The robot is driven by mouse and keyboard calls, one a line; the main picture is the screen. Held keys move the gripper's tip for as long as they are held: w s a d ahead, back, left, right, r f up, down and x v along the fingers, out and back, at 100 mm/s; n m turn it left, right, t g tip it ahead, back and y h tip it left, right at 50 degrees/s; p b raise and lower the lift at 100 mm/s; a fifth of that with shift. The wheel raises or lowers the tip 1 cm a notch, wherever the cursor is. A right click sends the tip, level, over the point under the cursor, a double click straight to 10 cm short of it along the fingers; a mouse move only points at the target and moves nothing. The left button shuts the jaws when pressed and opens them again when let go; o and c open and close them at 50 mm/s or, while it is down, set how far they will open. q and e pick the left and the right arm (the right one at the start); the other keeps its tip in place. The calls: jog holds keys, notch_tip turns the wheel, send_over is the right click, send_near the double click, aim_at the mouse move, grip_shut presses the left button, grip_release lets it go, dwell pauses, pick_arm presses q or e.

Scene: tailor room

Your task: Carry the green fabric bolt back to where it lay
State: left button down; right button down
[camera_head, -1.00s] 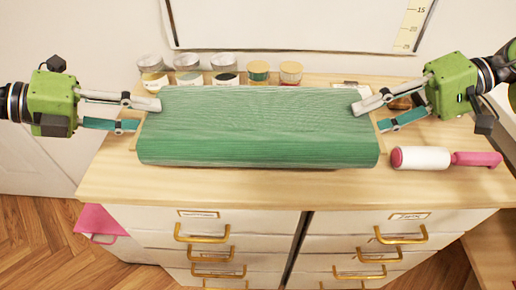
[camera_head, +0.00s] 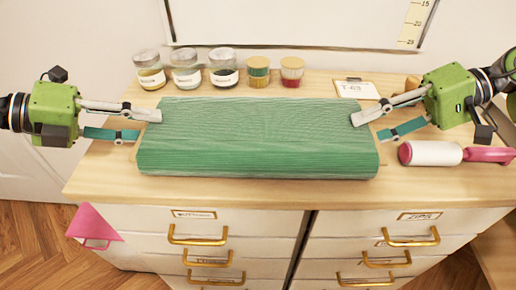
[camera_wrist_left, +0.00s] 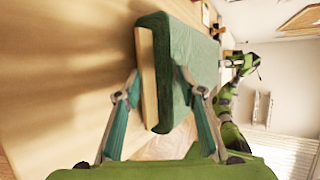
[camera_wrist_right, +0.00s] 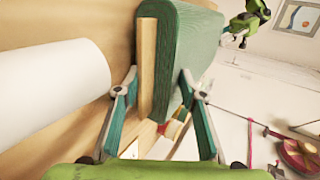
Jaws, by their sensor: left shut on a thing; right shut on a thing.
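The green fabric bolt (camera_head: 258,135) lies level and lengthwise over the wooden counter top (camera_head: 230,191), with a pale board core showing at its ends. My left gripper (camera_head: 147,126) is shut on the bolt's left end, one finger over it and one under. The left wrist view shows its fingers on either side of the bolt (camera_wrist_left: 182,65). My right gripper (camera_head: 370,128) is shut on the right end in the same way, as the right wrist view shows around the bolt (camera_wrist_right: 185,55). Whether its underside touches the counter is hidden.
Several jars stand in a row behind the bolt, including a glass jar (camera_head: 186,69) and a red-based one (camera_head: 291,72). A label card (camera_head: 357,89) lies at the back right. A white roller with pink handle (camera_head: 431,153) lies close to the right end. Drawers (camera_head: 205,236) are below.

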pick_arm(q)
jog(key=c, duration=1.4)
grip_release()
jog(key=shift+s+d, duration=0.1)
jog(key=shift+s, duration=0.05)
pick_arm(e)
jog(key=c, duration=1.3)
grip_release()
jog(key=shift+a+f, duration=0.1)
pick_arm(q)
jog(key=shift+o, duration=0.2)
pick_arm(e)
jog(key=shift+s, duration=0.1)
pick_arm(q)
jog(key=shift+s+a+r, duration=0.15)
jog(key=shift+a+r, duration=0.05)
jog(key=shift+a, duration=0.4)
jog(key=v, duration=0.6)
jog(key=shift+s+a+r, duration=0.2)
jog(key=shift+s, duration=0.05)
pick_arm(e)
jog(key=shift+v, duration=4.1)
pick_arm(q)
jog(key=shift+r, duration=0.15)
